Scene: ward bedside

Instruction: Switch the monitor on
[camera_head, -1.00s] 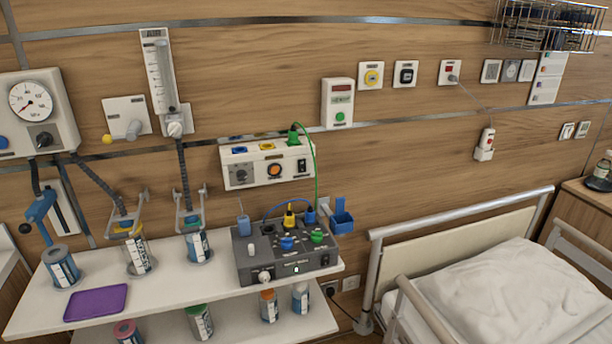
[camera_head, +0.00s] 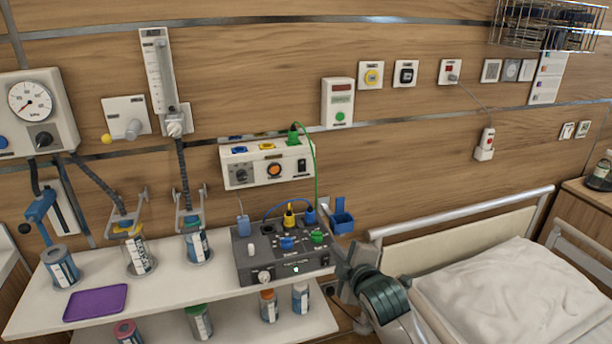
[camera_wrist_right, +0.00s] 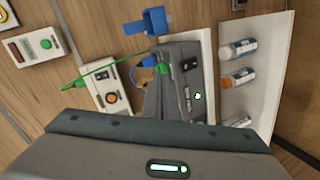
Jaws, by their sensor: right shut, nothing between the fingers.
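A dark grey box with coloured knobs and plugs (camera_head: 275,272), which I take to be the monitor, stands on the white shelf; its label is too small to read. It also shows in the right wrist view (camera_wrist_right: 183,75), turned sideways, partly hidden by my gripper. A small pale spot shows on its front. My right gripper (camera_head: 345,250) is shut and empty, just right of the box at the bed's near corner. It appears apart from the box, though the exact gap is hard to judge. My left gripper is not in view.
A white wall unit (camera_head: 266,165) hangs above the box, with a green cable (camera_head: 316,170) running down to it. A blue holder (camera_head: 342,218) is beside the box. The bed rail (camera_head: 460,213) is right of my gripper. Bottles and a purple tray (camera_head: 96,302) stand left.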

